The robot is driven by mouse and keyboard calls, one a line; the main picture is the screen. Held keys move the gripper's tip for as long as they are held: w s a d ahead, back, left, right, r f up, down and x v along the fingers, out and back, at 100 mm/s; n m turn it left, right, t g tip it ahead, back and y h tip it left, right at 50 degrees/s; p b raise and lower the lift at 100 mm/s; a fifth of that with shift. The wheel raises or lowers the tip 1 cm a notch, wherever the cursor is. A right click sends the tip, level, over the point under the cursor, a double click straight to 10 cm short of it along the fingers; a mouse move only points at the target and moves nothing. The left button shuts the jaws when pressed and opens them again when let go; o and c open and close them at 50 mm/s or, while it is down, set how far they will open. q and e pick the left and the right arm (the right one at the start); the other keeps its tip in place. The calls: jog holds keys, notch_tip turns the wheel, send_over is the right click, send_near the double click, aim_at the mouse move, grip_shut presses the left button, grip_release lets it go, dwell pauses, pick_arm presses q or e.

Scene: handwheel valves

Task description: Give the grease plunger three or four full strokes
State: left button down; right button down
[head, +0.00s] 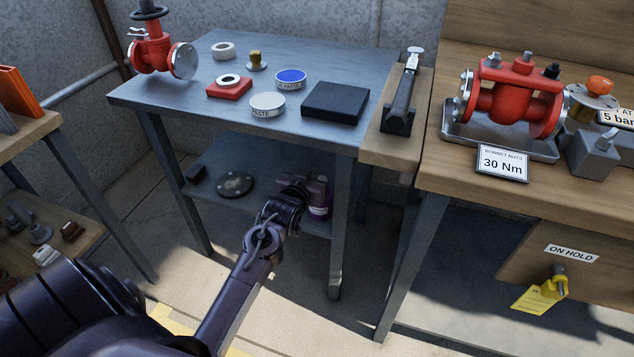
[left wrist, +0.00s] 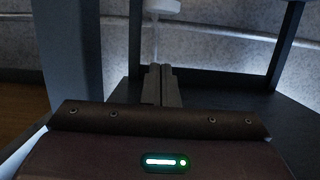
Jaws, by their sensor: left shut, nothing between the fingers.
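My left gripper (head: 306,186) reaches in over the right end of the lower shelf of the grey table. In the left wrist view its two fingers (left wrist: 161,72) are closed together with nothing between them. A white round knob on a pale, thin stem (left wrist: 163,7) stands just beyond the fingertips, cut off by the top edge; it looks like the plunger. I cannot tell whether the fingers touch the knob. My right gripper is not in view.
The shelf (head: 270,205) sits below the tabletop (head: 200,85), between table legs. A dark round disc (head: 235,185) lies on its left part. A wooden bench (head: 450,185) with a red valve (head: 515,92) stands at right. The shelf's middle is clear.

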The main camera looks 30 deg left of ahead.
pick_arm(q)
jog(key=x, duration=0.4)
jog(key=shift+b, duration=0.4)
jog(key=f, duration=0.3)
jog(key=shift+s+b, duration=0.3)
jog(key=shift+b, duration=0.05)
jog(key=shift+f, duration=0.45)
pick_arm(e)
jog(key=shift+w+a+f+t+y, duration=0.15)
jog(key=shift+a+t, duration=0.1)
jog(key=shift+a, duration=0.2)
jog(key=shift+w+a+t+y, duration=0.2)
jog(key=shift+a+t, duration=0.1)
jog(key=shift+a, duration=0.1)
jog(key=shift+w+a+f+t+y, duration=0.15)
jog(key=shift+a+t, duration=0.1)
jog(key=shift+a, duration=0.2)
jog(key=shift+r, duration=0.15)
